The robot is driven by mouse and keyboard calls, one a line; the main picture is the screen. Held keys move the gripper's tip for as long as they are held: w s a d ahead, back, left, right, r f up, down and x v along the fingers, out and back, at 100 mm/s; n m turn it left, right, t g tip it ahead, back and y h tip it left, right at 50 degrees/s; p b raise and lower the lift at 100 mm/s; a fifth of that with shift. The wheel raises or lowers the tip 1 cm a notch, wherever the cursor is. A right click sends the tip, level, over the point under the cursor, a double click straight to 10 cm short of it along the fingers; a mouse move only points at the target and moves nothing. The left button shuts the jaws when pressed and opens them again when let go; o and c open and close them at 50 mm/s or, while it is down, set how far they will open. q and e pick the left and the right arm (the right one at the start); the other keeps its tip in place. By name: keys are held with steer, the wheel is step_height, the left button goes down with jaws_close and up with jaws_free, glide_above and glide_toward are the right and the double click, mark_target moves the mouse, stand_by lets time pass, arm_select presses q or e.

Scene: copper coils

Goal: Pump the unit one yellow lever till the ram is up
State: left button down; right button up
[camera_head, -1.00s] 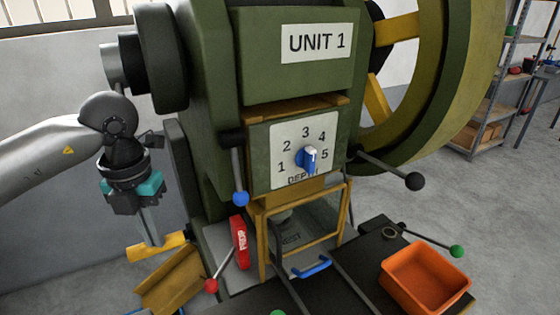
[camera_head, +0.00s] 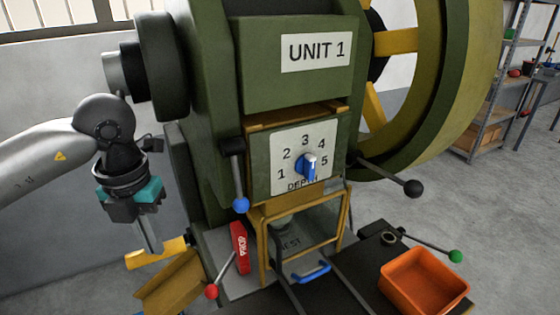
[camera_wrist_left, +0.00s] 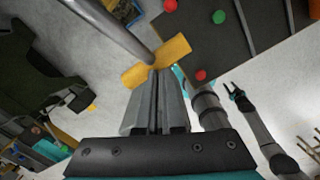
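The yellow lever (camera_head: 157,253) is a flat yellow bar low at the left of the green UNIT 1 press (camera_head: 300,85). In the left wrist view it shows as a yellow bar (camera_wrist_left: 175,50) at my fingertips. My left gripper (camera_head: 151,245) points down at it, its two grey fingers together (camera_wrist_left: 156,75). The fingertips overlap the bar in both views; I cannot tell whether they touch it. My right gripper (camera_wrist_left: 235,92) shows small in the left wrist view with its prongs apart. The ram is not clearly visible behind the yellow-framed guard (camera_head: 262,245).
A yellow chute (camera_head: 168,283) stands just below the lever. A red-knobbed lever (camera_head: 211,291), a blue-knobbed lever (camera_head: 240,205) and a black-knobbed lever (camera_head: 412,188) stick out of the press. An orange bin (camera_head: 424,282) sits on the dark bench at right.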

arm_select(q)
steer(key=s+d+r+p, duration=0.2)
steer(key=r+p, duration=0.4)
steer(key=r, duration=0.3)
steer(key=shift+s+r+p, duration=0.15)
steer(key=shift+s+p, duration=0.2)
steer(key=shift+s, duration=0.15)
steer(key=shift+s+f+b, duration=0.25)
steer(key=shift+f+b, duration=0.55)
steer(key=shift+f, duration=0.1)
steer(key=shift+s, duration=0.1)
